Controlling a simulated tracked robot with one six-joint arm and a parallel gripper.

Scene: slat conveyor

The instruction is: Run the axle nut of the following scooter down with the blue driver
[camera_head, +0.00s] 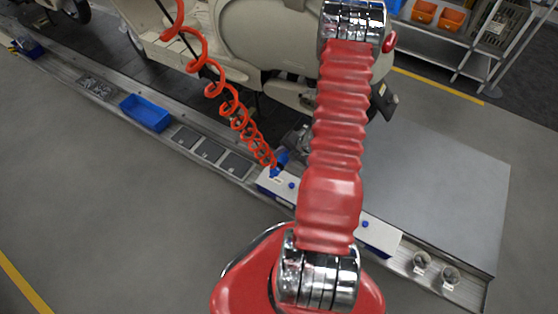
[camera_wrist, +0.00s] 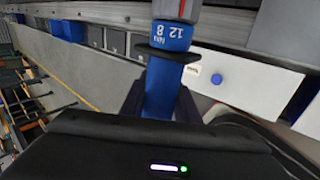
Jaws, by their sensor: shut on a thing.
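The blue driver (camera_wrist: 165,88) stands between the dark fingers of my gripper (camera_wrist: 160,103) in the wrist view. The fingers are shut on its blue handle, below a dark flange and a blue collar marked with numbers. In the head view the driver (camera_head: 281,158) hangs at the end of an orange coiled hose (camera_head: 232,105), just above a white box on the rail; my red arm hides the gripper there. A cream scooter (camera_head: 265,45) stands behind the rail. I cannot make out its axle nut.
The white box (camera_head: 268,184) with blue knobs lies on the rail, partly behind my arm. A blue bin (camera_head: 146,112) and several dark inset plates lie further left. Two small clear cups (camera_head: 421,261) stand at the right end. A grey plate (camera_head: 440,190) lies behind. Shelving stands at upper right.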

